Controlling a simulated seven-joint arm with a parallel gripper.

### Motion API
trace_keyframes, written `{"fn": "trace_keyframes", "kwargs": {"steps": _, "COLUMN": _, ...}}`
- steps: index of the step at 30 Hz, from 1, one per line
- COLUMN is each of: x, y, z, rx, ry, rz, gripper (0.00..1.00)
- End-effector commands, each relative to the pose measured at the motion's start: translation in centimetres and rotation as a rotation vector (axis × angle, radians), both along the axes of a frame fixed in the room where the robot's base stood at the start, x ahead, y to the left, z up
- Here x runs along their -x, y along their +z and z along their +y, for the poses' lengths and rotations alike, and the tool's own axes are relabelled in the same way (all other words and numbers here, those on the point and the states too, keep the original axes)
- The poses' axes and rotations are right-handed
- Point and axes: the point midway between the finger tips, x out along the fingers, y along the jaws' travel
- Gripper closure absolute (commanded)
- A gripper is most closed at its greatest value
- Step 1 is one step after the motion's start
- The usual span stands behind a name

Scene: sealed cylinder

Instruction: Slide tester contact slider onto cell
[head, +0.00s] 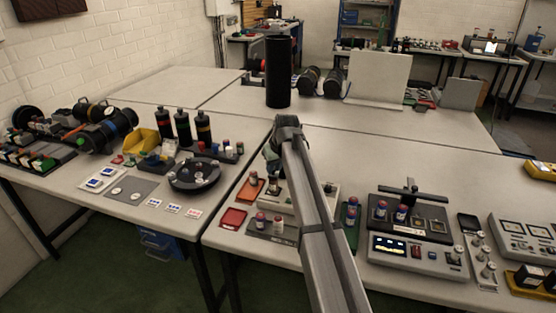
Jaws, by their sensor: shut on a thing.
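My arm reaches in from the lower right, and my gripper (275,187) points down over a pale tester box (327,205) near the front edge of the table. The gripper is shut on a small part at the top of this box, which looks like the contact slider. The fingertips are small and dark, so the exact grip is unclear. The arm hides the middle of the box. I cannot make out a cell in it, or whether the slider touches one.
A red-orange tray (250,190) with a cell and a red tray (233,218) lie left of the box. A grey mat (277,237) holds small cells in front. A green tray (350,224) and a display unit (415,257) stand right. A tall black cylinder (278,72) stands behind.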

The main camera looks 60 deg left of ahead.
Motion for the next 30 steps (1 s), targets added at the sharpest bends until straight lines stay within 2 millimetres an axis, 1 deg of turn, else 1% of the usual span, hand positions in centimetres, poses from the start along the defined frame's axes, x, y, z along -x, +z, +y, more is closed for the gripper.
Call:
{"fn": "trace_keyframes", "kwargs": {"steps": 1, "x": 0.4, "y": 0.0, "z": -0.4, "rx": 0.003, "ry": 0.002, "rz": 0.004, "gripper": 1.0}}
{"fn": "trace_keyframes", "kwargs": {"steps": 8, "x": 0.4, "y": 0.0, "z": -0.4, "rx": 0.007, "ry": 0.002, "rz": 0.007, "gripper": 1.0}}
{"fn": "trace_keyframes", "kwargs": {"steps": 9, "x": 0.5, "y": -0.1, "z": -0.5, "rx": 0.008, "ry": 0.002, "rz": 0.007, "gripper": 0.73}}
{"fn": "trace_keyframes", "kwargs": {"steps": 16, "x": 0.4, "y": 0.0, "z": -0.4, "rx": 0.006, "ry": 0.001, "rz": 0.006, "gripper": 0.51}}
{"fn": "trace_keyframes", "kwargs": {"steps": 17, "x": 0.4, "y": 0.0, "z": -0.4, "rx": 0.005, "ry": 0.001, "rz": 0.005, "gripper": 0.5}}
{"fn": "trace_keyframes", "kwargs": {"steps": 25, "x": 0.3, "y": 0.1, "z": -0.3, "rx": 0.004, "ry": 0.001, "rz": 0.004, "gripper": 0.5}}
{"fn": "trace_keyframes", "kwargs": {"steps": 28, "x": 0.3, "y": 0.7, "z": -0.6, "rx": 0.003, "ry": 0.0, "rz": 0.003, "gripper": 0.5}}
{"fn": "trace_keyframes", "kwargs": {"steps": 30, "x": 0.3, "y": 1.5, "z": -0.9, "rx": 0.002, "ry": 0.0, "rz": 0.003, "gripper": 0.5}}
